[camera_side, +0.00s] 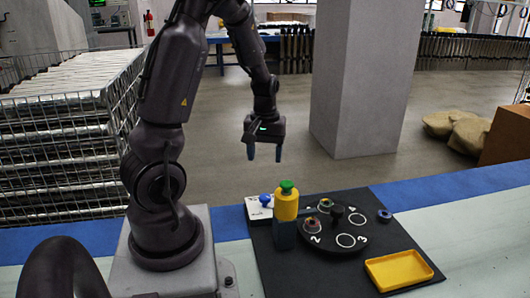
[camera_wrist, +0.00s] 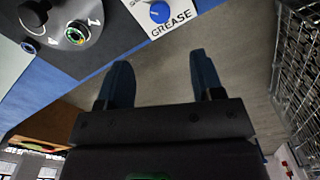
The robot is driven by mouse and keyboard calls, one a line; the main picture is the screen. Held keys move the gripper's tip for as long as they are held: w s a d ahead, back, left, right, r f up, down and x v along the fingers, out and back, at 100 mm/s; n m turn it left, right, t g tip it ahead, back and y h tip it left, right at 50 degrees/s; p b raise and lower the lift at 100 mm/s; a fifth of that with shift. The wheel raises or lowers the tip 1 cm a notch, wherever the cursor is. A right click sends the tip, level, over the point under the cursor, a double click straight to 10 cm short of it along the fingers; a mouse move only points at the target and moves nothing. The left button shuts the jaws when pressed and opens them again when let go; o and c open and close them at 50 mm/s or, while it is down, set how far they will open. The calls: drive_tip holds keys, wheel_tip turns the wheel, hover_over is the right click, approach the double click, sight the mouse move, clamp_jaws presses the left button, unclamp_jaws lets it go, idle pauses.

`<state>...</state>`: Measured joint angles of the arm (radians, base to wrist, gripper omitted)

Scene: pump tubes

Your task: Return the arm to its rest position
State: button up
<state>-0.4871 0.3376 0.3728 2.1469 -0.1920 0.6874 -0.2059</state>
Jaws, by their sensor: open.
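My gripper (camera_side: 265,152) hangs in the air, well above and behind the black work mat (camera_side: 282,263), with its two blue fingers apart and nothing between them. In the wrist view my gripper (camera_wrist: 160,80) also shows empty, with floor between the fingers. A yellow cylinder with a green top (camera_side: 286,205) stands upright on a dark block. A black round turntable (camera_side: 333,252) with numbered white circles holds small tube-like parts at two places. The turntable also shows at the top left of the wrist view (camera_wrist: 57,25).
A white box with a blue knob (camera_side: 258,205) stands left of the yellow cylinder; the wrist view shows "GREASE" on it (camera_wrist: 170,25). A yellow tray (camera_side: 400,270) lies empty at front right. A blue ring (camera_side: 384,215) lies behind it. A grey pillar (camera_side: 360,80) rises beyond the table.

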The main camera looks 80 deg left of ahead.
drive_tip(key=shift+r, duration=0.1)
idle(0.4)
drive_tip(key=s+d+r+m+t, duration=0.1)
drive_tip(key=d+r+m+t, duration=0.1)
drive_tip(key=d+r+m, duration=0.5)
drive_tip(key=s+d+r+m+t, duration=0.2)
drive_tip(key=d+r+m, duration=0.4)
drive_tip(key=d, duration=1.1)
wheel_tip(320, 180, up, 4)
drive_tip(key=shift+m+t, duration=0.4)
drive_tip(key=shift+t, duration=0.4)
